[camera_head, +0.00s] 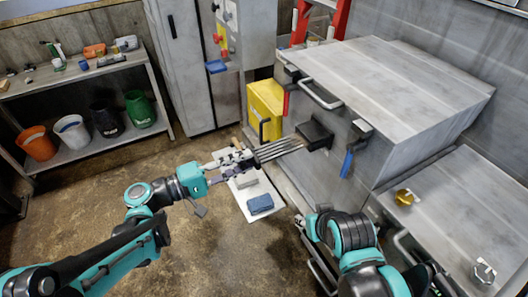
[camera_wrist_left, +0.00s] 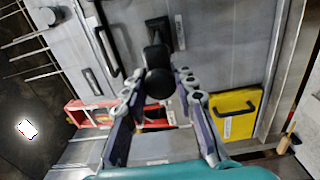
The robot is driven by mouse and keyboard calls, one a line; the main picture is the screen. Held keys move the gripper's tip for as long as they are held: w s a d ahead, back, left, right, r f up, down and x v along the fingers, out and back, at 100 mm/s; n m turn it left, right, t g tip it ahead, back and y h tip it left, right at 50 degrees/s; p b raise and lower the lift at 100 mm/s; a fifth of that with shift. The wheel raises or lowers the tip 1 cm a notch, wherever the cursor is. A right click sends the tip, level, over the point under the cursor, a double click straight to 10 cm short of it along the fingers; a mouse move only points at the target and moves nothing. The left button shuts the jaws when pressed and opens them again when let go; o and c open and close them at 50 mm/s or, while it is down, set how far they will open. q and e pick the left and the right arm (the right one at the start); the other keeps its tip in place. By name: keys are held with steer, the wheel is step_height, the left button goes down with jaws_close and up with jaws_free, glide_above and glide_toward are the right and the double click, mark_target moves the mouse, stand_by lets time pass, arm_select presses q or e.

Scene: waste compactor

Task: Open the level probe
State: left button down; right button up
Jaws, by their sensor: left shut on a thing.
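The black block (camera_head: 315,134) on the front of the grey compactor is probably the level probe. In the left wrist view its square plate (camera_wrist_left: 160,30) carries a black arm ending in a round black knob (camera_wrist_left: 158,83). My left gripper (camera_head: 296,146) points at the block in the head view, its long grey fingers reaching it. In the left wrist view, the left gripper (camera_wrist_left: 160,84) has its fingertips on both sides of the knob and is shut on it. My right gripper (camera_head: 299,221) is only partly visible beside its arm; its fingers are unclear.
A yellow box (camera_head: 265,105) with a black handle is beside the compactor (camera_head: 365,80). A blue-handled lever (camera_head: 347,162) hangs right of the block. A white mat (camera_head: 246,190) with a blue sponge (camera_head: 260,204) lies on the floor. Shelves with buckets stand far left.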

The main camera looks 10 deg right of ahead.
arm_select(q)
steer(key=shift+v, duration=1.75)
steer(key=c, duration=1.2)
jaws_free()
steer(key=shift+a, duration=0.1)
steer(key=v, duration=1.1)
steer(key=shift+s+a, duration=0.15)
steer(key=shift+a, duration=0.25)
